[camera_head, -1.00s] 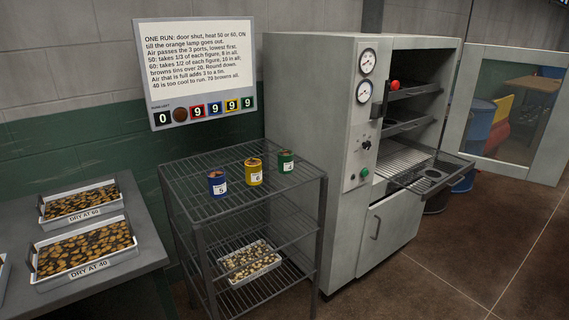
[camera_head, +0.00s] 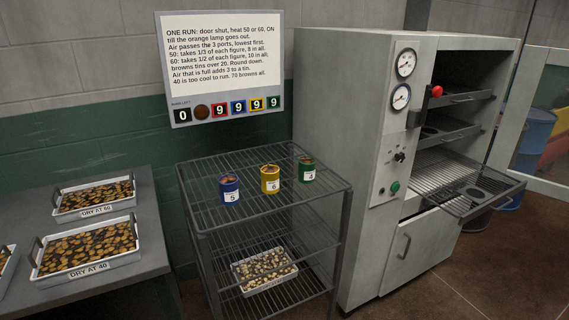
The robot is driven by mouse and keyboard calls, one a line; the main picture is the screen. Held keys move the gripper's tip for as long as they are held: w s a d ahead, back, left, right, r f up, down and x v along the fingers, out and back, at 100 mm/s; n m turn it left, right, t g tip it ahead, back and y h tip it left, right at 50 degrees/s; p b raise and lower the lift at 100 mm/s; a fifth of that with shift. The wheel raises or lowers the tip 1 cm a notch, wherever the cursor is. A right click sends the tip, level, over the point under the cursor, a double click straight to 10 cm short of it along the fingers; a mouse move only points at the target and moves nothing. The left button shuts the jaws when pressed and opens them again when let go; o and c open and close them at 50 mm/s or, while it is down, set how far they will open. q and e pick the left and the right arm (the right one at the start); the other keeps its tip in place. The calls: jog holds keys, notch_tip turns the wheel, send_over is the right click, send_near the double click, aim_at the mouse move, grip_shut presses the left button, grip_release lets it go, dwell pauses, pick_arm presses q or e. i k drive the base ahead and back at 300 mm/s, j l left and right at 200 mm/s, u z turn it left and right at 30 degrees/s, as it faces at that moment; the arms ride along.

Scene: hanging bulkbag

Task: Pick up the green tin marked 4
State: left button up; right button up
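The green tin marked 4 (camera_head: 307,170) stands upright on the top shelf of the wire rack (camera_head: 260,213), the rightmost of three tins. The yellow tin marked 6 (camera_head: 270,179) stands to its left, apart from it. The blue tin marked 5 (camera_head: 229,188) stands farther left. The tins have brownish contents at their tops. Neither of my grippers shows in the view.
An oven cabinet (camera_head: 350,110) stands right of the rack, its door (camera_head: 544,170) open and a wire shelf (camera_head: 463,182) pulled out. Trays (camera_head: 88,252) sit on the left table. A pale-filled tray (camera_head: 264,270) is on a lower rack shelf. A sign (camera_head: 220,60) hangs behind.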

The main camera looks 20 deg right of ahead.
aim_at(307, 169)
jog(key=i+l+u, duration=0.1)
jog(key=l, duration=0.5)
jog(key=i+l+u, duration=0.1)
jog(key=l, duration=0.5)
jog(key=i+l+u, duration=0.1)
jog(key=i+l, duration=0.15)
jog(key=l, duration=0.4)
jog(key=i+l+u, duration=0.15)
jog(key=l, duration=0.45)
jog(key=k, duration=0.1)
